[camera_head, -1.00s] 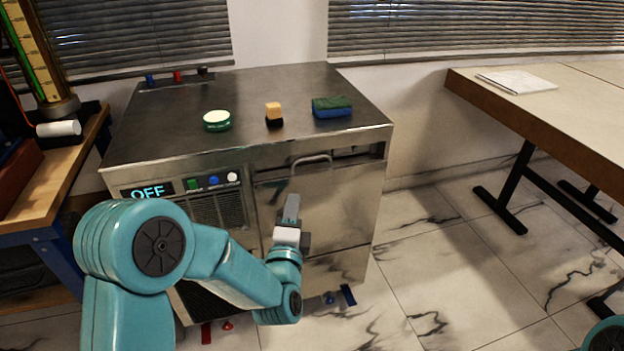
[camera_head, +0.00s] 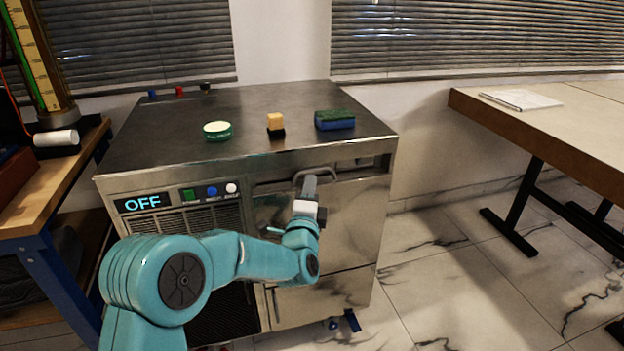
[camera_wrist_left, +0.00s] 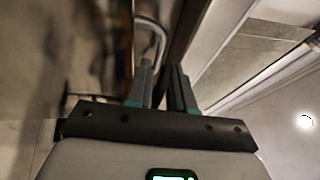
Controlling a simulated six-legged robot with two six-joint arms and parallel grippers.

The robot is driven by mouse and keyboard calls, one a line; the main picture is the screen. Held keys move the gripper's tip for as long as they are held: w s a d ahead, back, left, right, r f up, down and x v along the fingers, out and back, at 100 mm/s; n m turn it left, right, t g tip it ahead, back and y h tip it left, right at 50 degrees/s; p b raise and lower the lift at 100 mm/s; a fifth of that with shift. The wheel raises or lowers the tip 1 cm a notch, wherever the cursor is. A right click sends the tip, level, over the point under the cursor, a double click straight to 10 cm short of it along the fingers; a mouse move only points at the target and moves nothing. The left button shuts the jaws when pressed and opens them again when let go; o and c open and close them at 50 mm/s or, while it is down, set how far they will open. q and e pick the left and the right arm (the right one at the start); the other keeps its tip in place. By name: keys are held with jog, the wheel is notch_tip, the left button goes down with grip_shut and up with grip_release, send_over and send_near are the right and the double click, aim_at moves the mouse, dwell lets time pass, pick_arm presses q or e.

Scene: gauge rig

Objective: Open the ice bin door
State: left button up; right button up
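The ice bin door (camera_head: 350,215) is the steel front panel on the right half of the ice machine (camera_head: 150,160). It looks shut, with a dark slot along its top. Its curved metal handle (camera_head: 325,168) is near the top edge. My left gripper (camera_head: 309,183) is right at the handle, and its fingers partly cover it. In the left wrist view the fingers (camera_wrist_left: 163,78) stand apart with a gap between them. The handle (camera_wrist_left: 158,40) shows just ahead of the left finger. I cannot tell whether they touch. My right gripper is out of view.
A green-rimmed round tin (camera_head: 217,132), a yellow-and-black block (camera_head: 275,125) and a green-and-blue sponge (camera_head: 334,120) sit on the machine's top. A workbench (camera_head: 40,200) is close on the left. A table (camera_head: 540,125) stands at right, with clear floor between.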

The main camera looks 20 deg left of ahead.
pick_arm(q)
jog(key=shift+x, duration=2.25)
grip_shut()
